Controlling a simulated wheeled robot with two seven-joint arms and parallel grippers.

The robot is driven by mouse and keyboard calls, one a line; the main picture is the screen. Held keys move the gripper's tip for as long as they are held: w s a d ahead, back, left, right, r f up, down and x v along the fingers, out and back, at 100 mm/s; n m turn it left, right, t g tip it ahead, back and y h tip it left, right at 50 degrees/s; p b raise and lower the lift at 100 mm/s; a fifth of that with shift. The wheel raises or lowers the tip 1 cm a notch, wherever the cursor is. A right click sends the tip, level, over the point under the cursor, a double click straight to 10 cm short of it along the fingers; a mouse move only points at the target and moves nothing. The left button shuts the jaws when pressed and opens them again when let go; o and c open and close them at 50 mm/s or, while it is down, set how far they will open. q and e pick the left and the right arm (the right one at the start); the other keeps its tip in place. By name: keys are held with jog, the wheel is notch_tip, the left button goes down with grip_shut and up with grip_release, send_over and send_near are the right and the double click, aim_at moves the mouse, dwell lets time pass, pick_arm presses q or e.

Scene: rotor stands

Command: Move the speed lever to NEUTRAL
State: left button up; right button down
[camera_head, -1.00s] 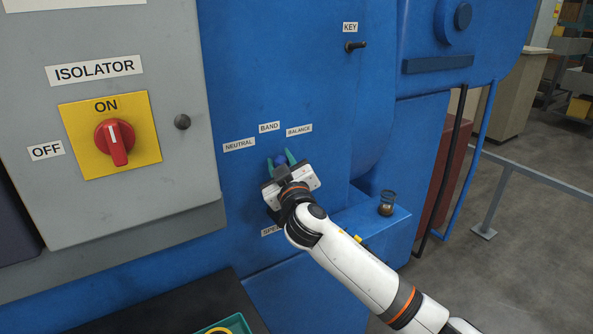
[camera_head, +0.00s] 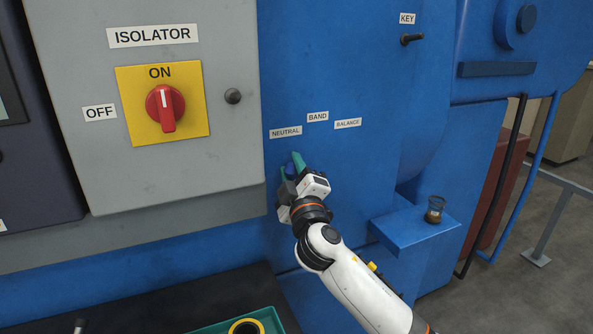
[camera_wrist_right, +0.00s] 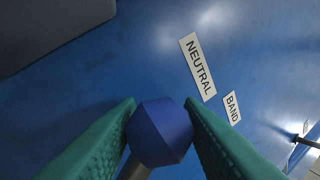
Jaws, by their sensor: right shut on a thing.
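The speed lever shows as a faceted dark blue knob on a metal stem, in the right wrist view (camera_wrist_right: 160,132). It sits between the two green fingers of my right gripper (camera_head: 292,167), which is shut on it. In the head view the fingers hide most of the knob and stem. The knob is just below the NEUTRAL label (camera_head: 286,132) on the blue panel. The BAND label (camera_head: 317,116) and the BALANCE label (camera_head: 348,124) are up and to the right. My left gripper is not in view.
A grey isolator box (camera_head: 225,150) with a red knob (camera_head: 165,107) on ON juts out to the left. A key switch (camera_head: 412,39) is at upper right. A small cup (camera_head: 435,210) stands on a blue ledge (camera_head: 410,235) right of my arm. A green tray (camera_head: 208,328) is below.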

jog(key=shift+f, duration=0.15)
jog(key=c, duration=1)
grip_release()
jog(key=shift+a, duration=0.15)
jog(key=b+v, duration=0.3)
jog(key=v, duration=0.9)
